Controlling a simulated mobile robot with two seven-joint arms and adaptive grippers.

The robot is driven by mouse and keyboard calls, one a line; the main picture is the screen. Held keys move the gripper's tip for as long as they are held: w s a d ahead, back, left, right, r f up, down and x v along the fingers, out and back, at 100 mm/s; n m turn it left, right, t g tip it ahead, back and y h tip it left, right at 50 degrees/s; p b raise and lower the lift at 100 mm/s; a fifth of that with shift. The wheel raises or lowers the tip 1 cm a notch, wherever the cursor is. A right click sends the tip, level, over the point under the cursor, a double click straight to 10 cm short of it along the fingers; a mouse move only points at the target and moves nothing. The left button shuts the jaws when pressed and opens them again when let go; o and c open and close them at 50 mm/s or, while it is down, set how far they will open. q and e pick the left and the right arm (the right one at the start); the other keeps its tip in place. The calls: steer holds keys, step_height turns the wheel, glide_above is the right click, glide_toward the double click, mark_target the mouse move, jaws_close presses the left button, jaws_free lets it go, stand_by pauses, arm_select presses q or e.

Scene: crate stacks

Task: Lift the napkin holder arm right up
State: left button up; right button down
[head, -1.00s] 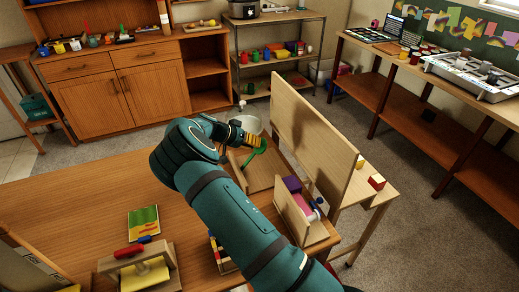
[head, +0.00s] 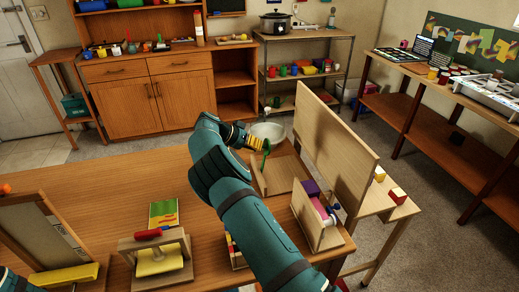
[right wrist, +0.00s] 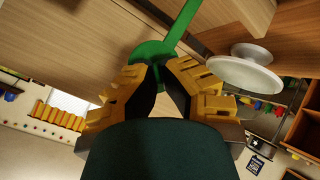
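The napkin holder (head: 285,178) is a low wooden base at the far right of the table with a green arm (head: 265,160). In the head view the green arm stands steeply under my right gripper (head: 262,145). In the right wrist view the green arm (right wrist: 172,30) has a rounded end that lies between the close-set yellow fingertips of my right gripper (right wrist: 160,73). The fingers look closed on that end. The fingers and my right arm hide part of the arm and holder. My left gripper is not in view; only a bit of my left arm shows.
A tall wooden panel (head: 335,125) stands just right of the holder. A white bowl (head: 270,131) is behind it; a wooden box with a purple block (head: 311,187) is in front. A frame with a yellow roller (head: 158,262) stands at front left. The left table middle is clear.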

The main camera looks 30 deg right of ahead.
steer(key=shift+a+f, duration=0.8)
steer(key=shift+f, duration=0.05)
steer(key=c, duration=1.2)
jaws_free()
steer(key=shift+f, duration=0.1)
steer(key=o, duration=0.4)
steer(key=shift+w+d+f, duration=0.1)
steer(key=shift+w+f, duration=0.1)
steer(key=shift+w, duration=0.1)
steer(key=v, duration=1.2)
steer(key=shift+r, duration=0.35)
